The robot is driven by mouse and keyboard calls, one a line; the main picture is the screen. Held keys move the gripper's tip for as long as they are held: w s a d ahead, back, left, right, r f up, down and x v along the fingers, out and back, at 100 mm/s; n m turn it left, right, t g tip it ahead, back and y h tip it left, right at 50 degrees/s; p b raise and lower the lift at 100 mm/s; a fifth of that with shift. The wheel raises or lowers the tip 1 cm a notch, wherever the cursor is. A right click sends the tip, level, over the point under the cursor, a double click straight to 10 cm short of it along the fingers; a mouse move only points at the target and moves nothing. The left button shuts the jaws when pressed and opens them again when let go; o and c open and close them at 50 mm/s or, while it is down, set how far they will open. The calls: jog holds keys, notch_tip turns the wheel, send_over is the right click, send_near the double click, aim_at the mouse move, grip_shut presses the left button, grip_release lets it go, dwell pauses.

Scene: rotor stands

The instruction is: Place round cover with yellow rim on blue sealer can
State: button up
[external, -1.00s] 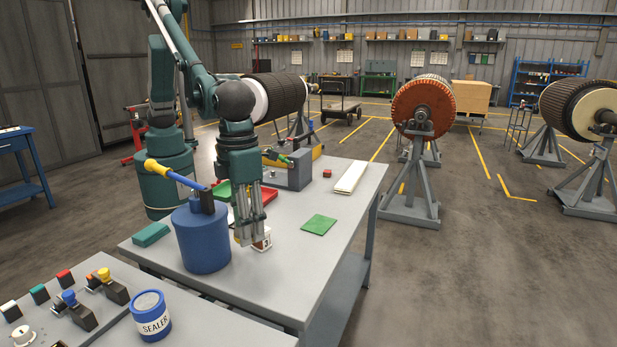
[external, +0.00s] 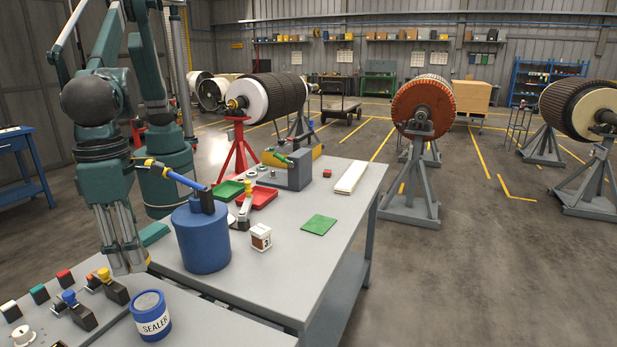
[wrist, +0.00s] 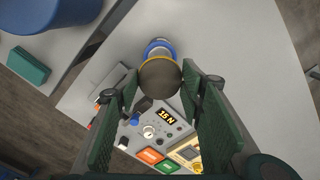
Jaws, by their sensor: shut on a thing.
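The round cover with yellow rim (wrist: 160,78) shows in the wrist view as a dark disc with a yellow edge. My gripper (wrist: 161,84) is shut on it, one finger on each side. The blue sealer can (external: 152,322) stands upright on the front bench in the external view, with a white SEALER label. My gripper (external: 130,266) is above that bench, up and to the left of the can in the picture. In the wrist view the can's blue rim (wrist: 160,43) appears just beyond the cover, which hides part of it. I cannot make out the cover clearly in the external view.
Switches and knobs (external: 75,308) line the front bench to the left. A small white-and-brown box (external: 261,237) and a green pad (external: 319,225) lie farther right.

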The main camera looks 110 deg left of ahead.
jog(key=shift+f, duration=0.15)
send_over(146, 301)
jog(key=shift+f, duration=3)
jog(key=shift+f+p, duration=0.35)
jog(key=shift+f, duration=1.55)
jog(key=shift+f, duration=0.2)
jog(key=o, duration=1)
jog(key=shift+c, duration=0.2)
jog(key=shift+r, duration=0.1)
jog(key=shift+r, duration=0.1)
notch_tip(146, 301, up, 12)
jog(key=shift+r+b, duration=0.1)
jog(key=shift+b, duration=0.2)
